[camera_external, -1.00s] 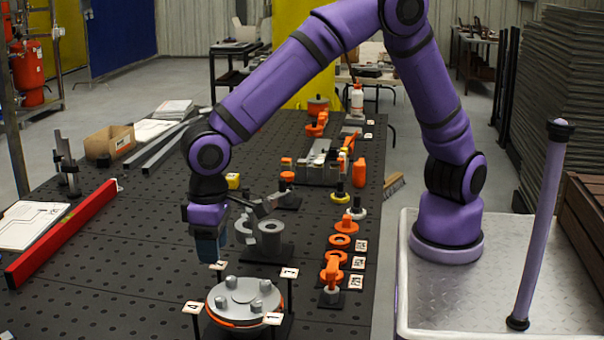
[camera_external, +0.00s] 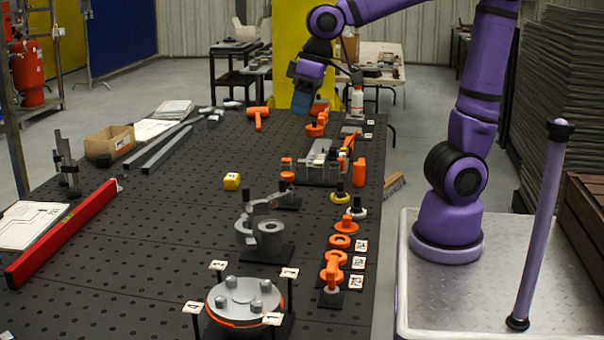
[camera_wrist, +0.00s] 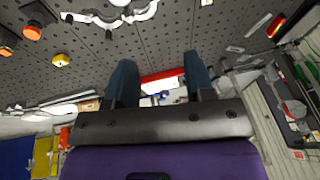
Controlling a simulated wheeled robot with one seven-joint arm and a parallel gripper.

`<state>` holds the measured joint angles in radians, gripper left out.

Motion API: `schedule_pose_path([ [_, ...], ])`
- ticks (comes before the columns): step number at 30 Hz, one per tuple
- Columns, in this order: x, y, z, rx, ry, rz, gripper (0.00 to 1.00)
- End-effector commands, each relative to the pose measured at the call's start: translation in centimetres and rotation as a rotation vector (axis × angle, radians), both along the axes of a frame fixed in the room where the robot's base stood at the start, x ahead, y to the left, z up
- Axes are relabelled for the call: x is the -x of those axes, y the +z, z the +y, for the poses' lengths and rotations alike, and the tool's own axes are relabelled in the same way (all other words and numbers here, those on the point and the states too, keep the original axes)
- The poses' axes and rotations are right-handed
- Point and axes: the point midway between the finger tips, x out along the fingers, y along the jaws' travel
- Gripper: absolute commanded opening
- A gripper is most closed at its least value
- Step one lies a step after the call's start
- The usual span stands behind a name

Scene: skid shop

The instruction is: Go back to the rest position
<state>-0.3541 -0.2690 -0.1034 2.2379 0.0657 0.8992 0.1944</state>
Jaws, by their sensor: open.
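My gripper (camera_external: 303,98) is raised in the air above the far end of the black perforated table (camera_external: 190,215), in front of a yellow column. In the wrist view its two dark blue fingers (camera_wrist: 157,80) stand wide apart with nothing between them. The fingers touch no object. My purple arm reaches from its base on the metal cart at right toward the back, partly outside the top of the picture.
A round grey flange (camera_external: 244,298) with several studs and number tags stands at the table's front. A grey clamp fixture (camera_external: 268,235), a yellow block (camera_external: 232,181), orange parts and a red level (camera_external: 62,235) lie around. The centre-left surface is mostly clear.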

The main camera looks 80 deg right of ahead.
Motion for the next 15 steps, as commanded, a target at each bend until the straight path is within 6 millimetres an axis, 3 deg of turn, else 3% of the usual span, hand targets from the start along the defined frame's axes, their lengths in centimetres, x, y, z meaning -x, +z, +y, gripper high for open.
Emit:
schedule_pose_path([
  [6,5.9,1.1,-4.8,0.025,-0.022,-0.090,0.49],
  [15,12.9,0.5,-8.6,0.098,-0.049,-0.188,0.49],
])
